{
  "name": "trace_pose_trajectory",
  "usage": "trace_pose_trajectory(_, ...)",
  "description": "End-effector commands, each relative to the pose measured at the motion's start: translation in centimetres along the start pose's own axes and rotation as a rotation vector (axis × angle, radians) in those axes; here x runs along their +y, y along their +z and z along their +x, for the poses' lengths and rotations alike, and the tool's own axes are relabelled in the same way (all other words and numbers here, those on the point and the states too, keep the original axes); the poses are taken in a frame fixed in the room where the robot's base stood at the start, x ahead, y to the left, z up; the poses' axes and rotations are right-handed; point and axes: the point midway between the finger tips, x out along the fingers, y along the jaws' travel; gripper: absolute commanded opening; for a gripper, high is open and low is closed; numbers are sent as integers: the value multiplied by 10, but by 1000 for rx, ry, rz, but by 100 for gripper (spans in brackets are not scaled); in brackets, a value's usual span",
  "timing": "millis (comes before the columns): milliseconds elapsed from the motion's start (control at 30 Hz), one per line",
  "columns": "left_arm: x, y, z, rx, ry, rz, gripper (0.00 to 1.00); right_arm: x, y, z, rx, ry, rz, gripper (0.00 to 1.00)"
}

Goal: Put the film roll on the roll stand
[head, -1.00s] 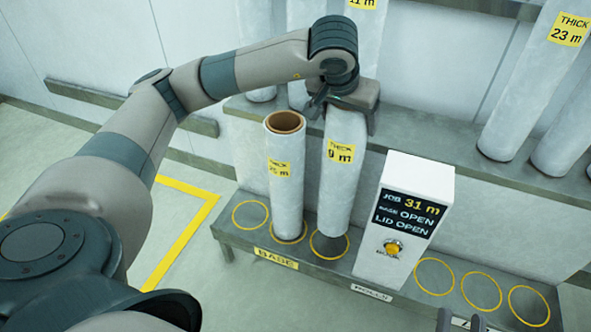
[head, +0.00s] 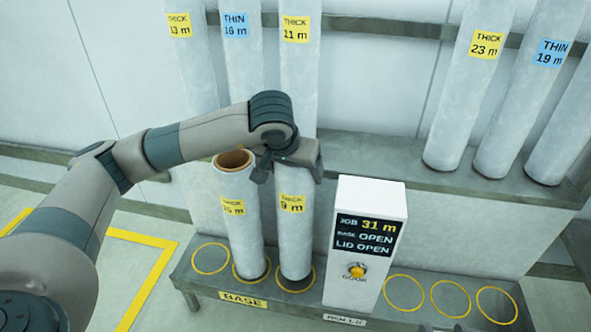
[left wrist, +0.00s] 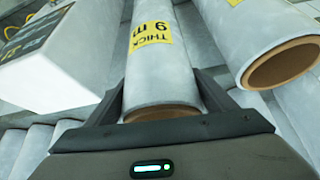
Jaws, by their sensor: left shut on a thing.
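The film roll (head: 293,232), white with a yellow "THICK 9 m" label, stands nearly upright in the head view. My left gripper (head: 289,160) is shut on its top end. The left wrist view also shows the held roll (left wrist: 155,70) between the fingers, with its brown core rim. Its lower end is over the third yellow ring on the BASE side of the roll stand (head: 195,290); I cannot tell whether it touches. Only the tips of my right gripper (head: 458,328) show at the bottom edge, seemingly apart and empty.
Another THICK roll (head: 242,222) stands close left of the held one, in the middle ring. A white console (head: 365,245) reads "JOB 31 m", "BASE OPEN", "LID OPEN". Three empty rings (head: 450,299) lie right of it. Several rolls stand on the rear shelf (head: 400,178).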

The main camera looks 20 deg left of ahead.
Motion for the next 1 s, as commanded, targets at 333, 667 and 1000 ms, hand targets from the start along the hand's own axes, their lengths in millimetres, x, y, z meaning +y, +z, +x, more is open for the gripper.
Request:
trace_pose_trajectory(333, 0, 13, 24, 4, 1, -1, 14, 4, -5, 2, 44, 0, -9, 31)
trace_pose_trajectory(667, 0, 16, 30, 6, 2, -1, 14, 10, -14, 11, 91, 4, -22, 31)
trace_pose_trajectory(1000, 0, 17, 32, 6, 2, -1, 14, 8, -13, 8, 94, 6, -16, 31)
